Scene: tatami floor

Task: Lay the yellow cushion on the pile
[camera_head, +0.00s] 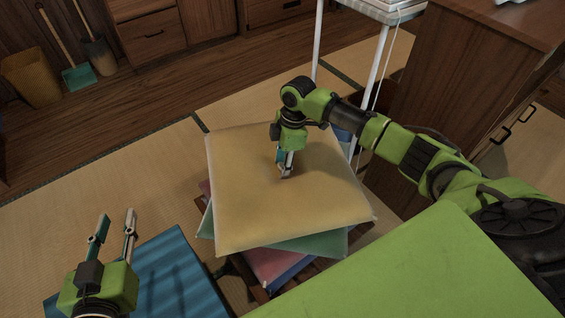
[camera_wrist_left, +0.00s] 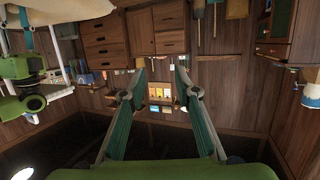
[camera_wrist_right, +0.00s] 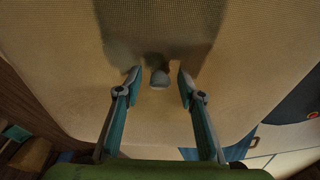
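The yellow cushion (camera_head: 245,205) lies nearly flat on top of the pile, turned a little against the green cushion (camera_head: 318,243) under it. Below that show a pink cushion (camera_head: 268,262) and a blue edge. My right gripper (camera_head: 287,170) points down at the middle dimple of the yellow cushion. In the right wrist view my right gripper (camera_wrist_right: 159,78) has its fingers apart, with a small grey tuft (camera_wrist_right: 159,80) between them and a gap on both sides. My left gripper (camera_head: 117,222) is open and empty at the lower left, apart from the pile.
The pile rests on a dark wooden base (camera_head: 350,237), mostly covered. A blue ribbed surface (camera_head: 178,272) is at the lower left. A white-legged stand (camera_head: 372,75) and a wooden cabinet (camera_head: 445,70) stand behind and right. Tatami floor (camera_head: 110,190) left of the pile is clear.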

